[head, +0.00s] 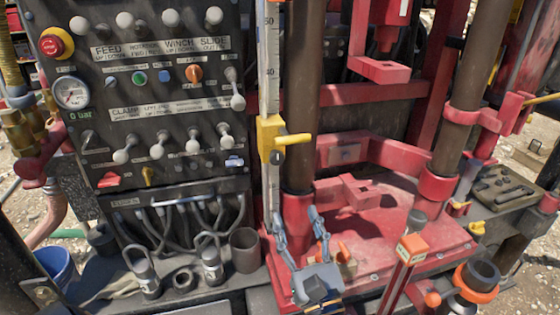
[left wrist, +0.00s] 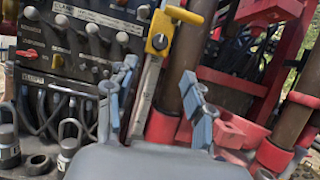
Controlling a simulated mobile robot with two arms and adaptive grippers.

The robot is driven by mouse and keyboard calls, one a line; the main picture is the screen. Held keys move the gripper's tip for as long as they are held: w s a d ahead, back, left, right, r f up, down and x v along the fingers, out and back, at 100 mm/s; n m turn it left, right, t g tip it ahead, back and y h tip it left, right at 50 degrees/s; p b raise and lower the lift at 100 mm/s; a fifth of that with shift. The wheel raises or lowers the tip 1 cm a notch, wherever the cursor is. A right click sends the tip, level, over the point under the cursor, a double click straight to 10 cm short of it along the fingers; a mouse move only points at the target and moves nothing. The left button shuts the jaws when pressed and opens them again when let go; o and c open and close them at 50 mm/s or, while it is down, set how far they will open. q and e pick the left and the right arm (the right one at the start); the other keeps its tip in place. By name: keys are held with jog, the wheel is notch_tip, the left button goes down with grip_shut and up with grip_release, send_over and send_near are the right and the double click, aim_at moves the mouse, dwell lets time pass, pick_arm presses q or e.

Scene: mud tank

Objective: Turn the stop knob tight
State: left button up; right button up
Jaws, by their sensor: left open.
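A yellow stop block (head: 268,140) is on the upright measuring scale (head: 268,70), with a yellow arm (head: 294,139) sticking out to the right. A small round knob (head: 275,157) shows on the front of the block. In the left wrist view the block (left wrist: 162,28) and knob (left wrist: 159,41) are beyond and above the fingers. My left gripper (head: 298,220) is open and empty, with its fingers pointing up, below the block and apart from it. It also shows in the left wrist view (left wrist: 158,82). My right gripper is not in view.
A black control panel (head: 150,135) with several levers stands left of the scale. A dark pipe (head: 303,100) rises just right of it. The red rig base (head: 380,225) and an orange-topped lever (head: 410,248) are to the right. Shackles (head: 146,268) stand at the lower left.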

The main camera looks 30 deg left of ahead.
aim_at(278, 159)
pick_arm(q)
jog(key=p+x, duration=0.6)
jog(key=x, duration=0.6)
jog(key=shift+w+r+p, duration=0.2)
jog(key=shift+r+p, duration=0.05)
jog(key=shift+p, duration=0.1)
jog(key=shift+w+a, duration=0.3)
jog(key=shift+a, duration=0.1)
grip_shut()
